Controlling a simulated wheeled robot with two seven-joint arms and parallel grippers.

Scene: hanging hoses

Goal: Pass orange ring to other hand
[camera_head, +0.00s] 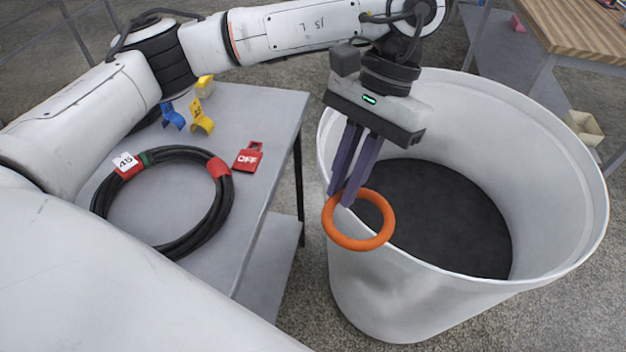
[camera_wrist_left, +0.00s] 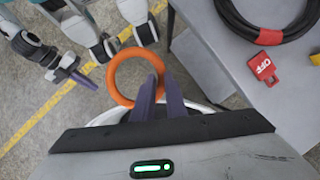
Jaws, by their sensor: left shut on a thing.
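The orange ring (camera_head: 358,243) is held at its upper left edge by my left gripper (camera_head: 347,198), whose purple fingers are shut on it. The ring hangs tilted over the near left rim of a large white bin. In the left wrist view the ring (camera_wrist_left: 112,76) shows beyond the fingertips of my left gripper (camera_wrist_left: 158,84). The right gripper (camera_wrist_left: 78,76), with purple fingers, shows at the left of the left wrist view, apart from the ring. It is too small to tell whether it is open or shut.
A grey table (camera_head: 285,110) at left holds a coiled black hose (camera_head: 222,205), a red OFF tag (camera_head: 248,157), and blue (camera_head: 172,116) and yellow (camera_head: 202,122) clips. A wood-topped table (camera_head: 575,30) stands at the back right.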

